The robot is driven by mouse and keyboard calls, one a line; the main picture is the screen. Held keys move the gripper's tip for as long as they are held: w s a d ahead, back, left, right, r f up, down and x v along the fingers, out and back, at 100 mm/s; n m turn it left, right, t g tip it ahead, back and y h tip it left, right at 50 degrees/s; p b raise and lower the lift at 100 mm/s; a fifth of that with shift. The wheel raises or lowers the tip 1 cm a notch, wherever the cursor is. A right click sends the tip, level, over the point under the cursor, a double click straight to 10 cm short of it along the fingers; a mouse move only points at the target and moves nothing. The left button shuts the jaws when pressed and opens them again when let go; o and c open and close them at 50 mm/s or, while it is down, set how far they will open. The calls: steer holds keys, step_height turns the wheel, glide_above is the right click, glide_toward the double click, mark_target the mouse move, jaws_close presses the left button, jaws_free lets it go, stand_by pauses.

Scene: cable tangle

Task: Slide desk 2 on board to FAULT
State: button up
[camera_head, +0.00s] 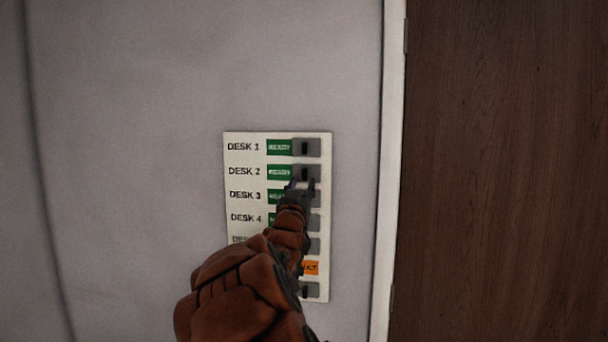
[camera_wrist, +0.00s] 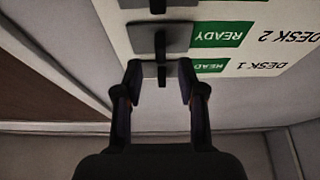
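The white board (camera_head: 229,184) hangs on the grey wall. Its DESK 2 row shows a green READY label (camera_head: 279,172), with a grey slider (camera_head: 305,174) bearing a dark knob at right. My gripper (camera_head: 300,184) is open, its fingertips just below the DESK 2 slider in the head view. In the wrist view, which is upside down, the two fingers (camera_wrist: 160,76) appear either side of the DESK 1 knob (camera_wrist: 161,71); the DESK 2 slider (camera_wrist: 158,38) shows above. Nothing is held. I cannot tell whether the fingers touch the board.
The DESK 1 (camera_head: 279,147) and DESK 3 rows also show green labels. An orange label (camera_head: 311,268), partly hidden by my arm, sits lower on the board. Other lower rows are partly covered. A white frame (camera_head: 389,180) and brown door (camera_head: 500,170) stand at right.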

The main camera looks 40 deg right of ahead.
mark_target(305, 176)
steer(key=shift+p+x, duration=0.65)
steer(key=shift+x, duration=1.45)
steer(key=shift+f, duration=0.1)
steer(key=shift+c, duration=0.2)
jaws_close()
